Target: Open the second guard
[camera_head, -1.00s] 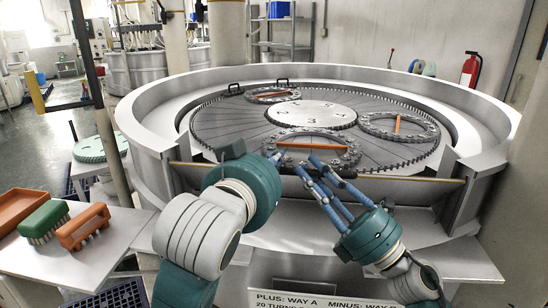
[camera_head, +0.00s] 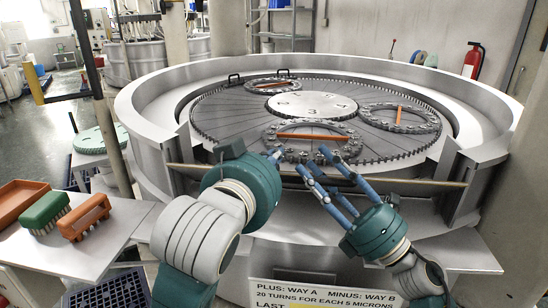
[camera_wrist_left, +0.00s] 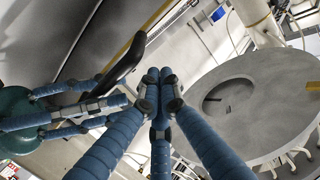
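A long, thin bar-like panel edge (camera_head: 420,181) crosses the front opening of the round lapping machine; I take it for a guard edge, but cannot tell first from second. In the left wrist view a dark panel with a yellow edge strip (camera_wrist_left: 131,58) carries a curved black handle (camera_wrist_left: 118,66). My left gripper (camera_wrist_left: 160,76) has its blue fingers together, with nothing seen between them, beside the handle. In the head view my left arm hides most of it. My right gripper (camera_head: 312,162) has its fingers spread, empty, over the front edge; its fingers also show in the left wrist view.
The machine's pale rim wall (camera_head: 150,110) surrounds a slotted plate with three toothed rings (camera_head: 400,118) and a numbered centre disc (camera_head: 312,104). Two black handles stand at the back. A side table (camera_head: 110,235) at left holds brushes (camera_head: 85,217) and a tray (camera_head: 18,203).

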